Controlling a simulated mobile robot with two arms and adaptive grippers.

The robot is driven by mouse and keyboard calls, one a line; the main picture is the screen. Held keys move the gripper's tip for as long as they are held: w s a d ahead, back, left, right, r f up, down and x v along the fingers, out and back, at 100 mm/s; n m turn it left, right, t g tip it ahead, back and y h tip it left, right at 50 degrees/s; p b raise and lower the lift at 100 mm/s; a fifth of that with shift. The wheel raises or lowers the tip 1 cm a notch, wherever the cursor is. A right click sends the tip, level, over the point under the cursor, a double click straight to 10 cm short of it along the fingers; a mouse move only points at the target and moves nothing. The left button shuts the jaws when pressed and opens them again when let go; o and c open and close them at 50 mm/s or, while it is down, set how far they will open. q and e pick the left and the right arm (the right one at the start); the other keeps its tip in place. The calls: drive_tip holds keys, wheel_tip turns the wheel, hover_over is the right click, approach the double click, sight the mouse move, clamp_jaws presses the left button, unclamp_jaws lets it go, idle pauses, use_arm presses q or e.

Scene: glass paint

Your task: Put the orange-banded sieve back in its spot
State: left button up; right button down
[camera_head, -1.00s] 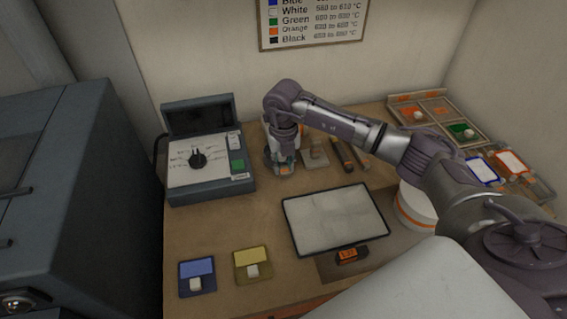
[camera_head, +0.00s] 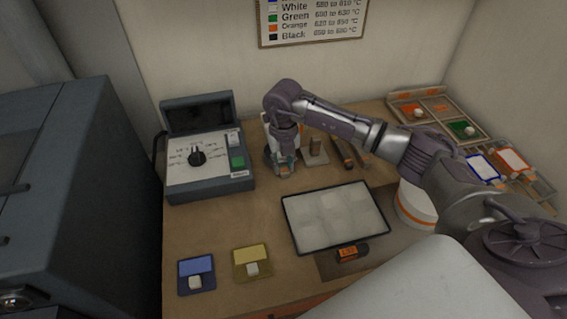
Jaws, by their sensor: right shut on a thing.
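My right gripper (camera_head: 284,160) points down at the back of the wooden table, just right of the grey control box. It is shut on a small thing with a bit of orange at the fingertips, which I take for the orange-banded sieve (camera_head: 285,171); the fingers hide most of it. The held thing is at or very near the table top; I cannot tell if it touches. A white round vessel with an orange band (camera_head: 416,207) stands at the right, partly hidden by my right arm. My left gripper is not in view.
A grey control box (camera_head: 208,184) stands left of the gripper. A small block stand (camera_head: 315,158) and dark tools (camera_head: 350,153) lie to its right. A black-rimmed tray (camera_head: 290,222) fills the middle. Blue (camera_head: 196,283) and yellow (camera_head: 251,276) holders sit in front. Colour trays (camera_head: 437,105) line the right.

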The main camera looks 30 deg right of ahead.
drive_tip(key=shift+f, duration=0.1)
drive_tip(key=c, duration=0.8)
unclamp_jaws()
drive_tip(key=shift+c, duration=0.2)
